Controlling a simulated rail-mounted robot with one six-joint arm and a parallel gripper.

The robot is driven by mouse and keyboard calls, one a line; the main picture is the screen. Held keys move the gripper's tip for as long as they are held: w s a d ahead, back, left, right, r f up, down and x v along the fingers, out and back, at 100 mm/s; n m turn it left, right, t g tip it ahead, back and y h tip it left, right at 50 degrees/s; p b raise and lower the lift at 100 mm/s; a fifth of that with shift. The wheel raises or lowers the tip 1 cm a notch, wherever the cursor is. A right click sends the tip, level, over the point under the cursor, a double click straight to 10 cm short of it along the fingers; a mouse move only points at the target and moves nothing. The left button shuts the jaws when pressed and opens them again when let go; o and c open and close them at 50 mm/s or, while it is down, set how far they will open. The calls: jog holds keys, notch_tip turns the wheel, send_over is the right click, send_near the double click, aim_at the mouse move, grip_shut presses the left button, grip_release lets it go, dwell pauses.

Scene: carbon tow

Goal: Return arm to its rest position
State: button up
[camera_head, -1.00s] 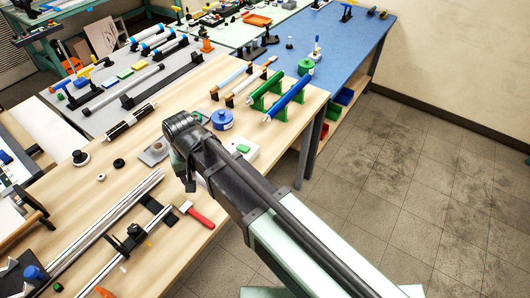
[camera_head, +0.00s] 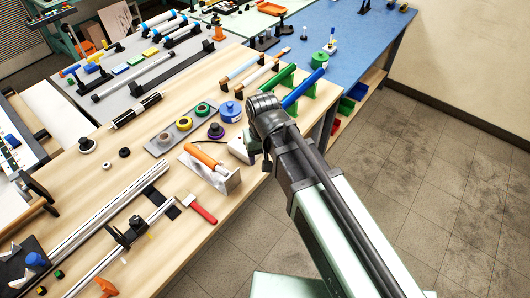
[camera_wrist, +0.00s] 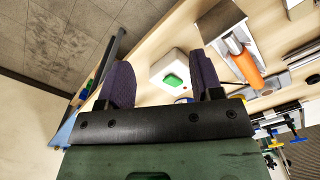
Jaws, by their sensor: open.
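My gripper (camera_wrist: 160,60) shows in the wrist view as two dark purple fingers spread wide apart, with nothing held between them. Beyond the fingers lies a white box with a green button (camera_wrist: 174,74), resting on the wooden table (camera_wrist: 150,45). In the head view my arm reaches from the lower right to the right edge of the wooden table (camera_head: 75,172). My wrist is over that edge, beside the white box (camera_head: 240,150) and partly covering it. The fingers cannot be made out in the head view.
An orange-handled trowel (camera_head: 204,156) lies left of the wrist, near a grey tray (camera_head: 160,146) of tape rolls. A blue tub (camera_head: 231,112) and green stands with a blue tube (camera_head: 303,88) are close behind. The floor (camera_head: 440,190) at right is clear.

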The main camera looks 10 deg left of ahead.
jog(key=s+d+m, duration=0.1)
jog(key=d+m, duration=0.3)
jog(key=d, duration=2.1)
jog(key=shift+m, duration=0.4)
jog(key=shift+s, duration=0.1)
